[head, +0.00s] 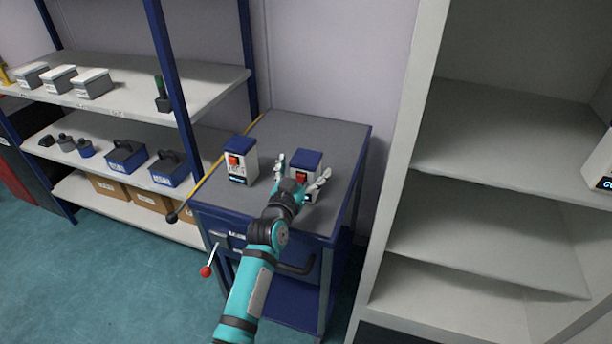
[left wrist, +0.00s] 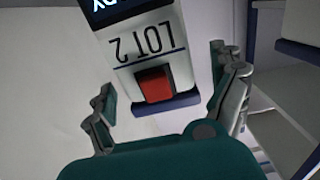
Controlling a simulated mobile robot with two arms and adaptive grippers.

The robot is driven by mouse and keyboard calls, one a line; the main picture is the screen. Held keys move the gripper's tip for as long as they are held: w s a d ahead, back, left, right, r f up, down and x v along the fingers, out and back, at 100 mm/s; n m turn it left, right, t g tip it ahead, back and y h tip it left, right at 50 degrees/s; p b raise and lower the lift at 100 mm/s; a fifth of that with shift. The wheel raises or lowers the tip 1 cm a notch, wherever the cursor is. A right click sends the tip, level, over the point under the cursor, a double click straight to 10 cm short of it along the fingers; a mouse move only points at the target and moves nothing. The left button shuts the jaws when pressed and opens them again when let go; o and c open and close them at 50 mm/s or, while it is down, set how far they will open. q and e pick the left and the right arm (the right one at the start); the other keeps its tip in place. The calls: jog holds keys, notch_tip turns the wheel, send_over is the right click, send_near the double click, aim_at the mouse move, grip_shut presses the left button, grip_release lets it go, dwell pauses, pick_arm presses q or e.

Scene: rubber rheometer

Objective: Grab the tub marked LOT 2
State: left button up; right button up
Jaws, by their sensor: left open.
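The tub marked LOT 2 (left wrist: 152,50) is white with a dark blue lid and a red square patch. Its lettering appears upside down in the left wrist view. In the head view this looks to be the right-hand tub (head: 304,160) on the grey cart top (head: 330,135). My left gripper (head: 302,172) is open, with a finger on each side of that tub. The left wrist view shows the tub between the spread fingers (left wrist: 170,85), with a visible gap at the left finger. Contact on the right side is unclear. My right gripper is out of view.
A similar white tub (head: 238,166) with a blue lid stands to the left on the cart. A shelf rack (head: 150,95) with boxes and weights is at left. The back of the cart top is clear.

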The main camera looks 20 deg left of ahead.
pick_arm(q)
jog(key=shift+w+f, duration=0.1)
jog(key=shift+w, duration=0.95)
jog(key=shift+s, duration=0.1)
jog(key=c, duration=1.4)
